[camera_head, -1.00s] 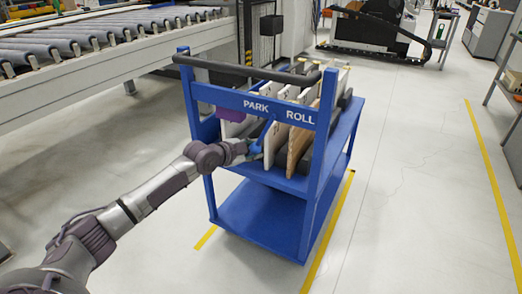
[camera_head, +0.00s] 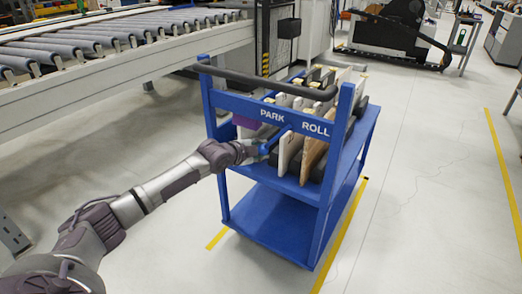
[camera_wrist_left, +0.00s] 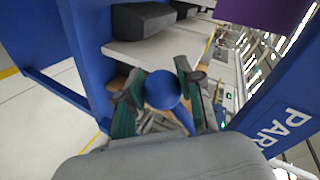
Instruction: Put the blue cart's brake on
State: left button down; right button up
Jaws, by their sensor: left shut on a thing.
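The blue cart (camera_head: 278,222) stands on the floor, with PARK and ROLL lettered on its upper crossbar (camera_head: 229,101). The brake lever's round blue knob (camera_wrist_left: 162,90) shows in the left wrist view between green finger pads. My left gripper (camera_head: 264,149) is shut on this knob, just below the PARK lettering. Part of the lever is hidden behind the fingers and crossbar. My right gripper is not in view.
Upright boards (camera_head: 313,157) stand on the cart's upper shelf, close beyond my left gripper. A dark push handle (camera_head: 270,86) runs above the crossbar. A roller conveyor (camera_head: 100,50) stands behind at left. The floor to the right is open, with yellow lines.

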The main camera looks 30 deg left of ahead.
pick_arm(q)
jog(key=shift+d, duration=0.1)
jog(key=c, duration=0.7)
grip_release()
jog(key=shift+v, duration=6)
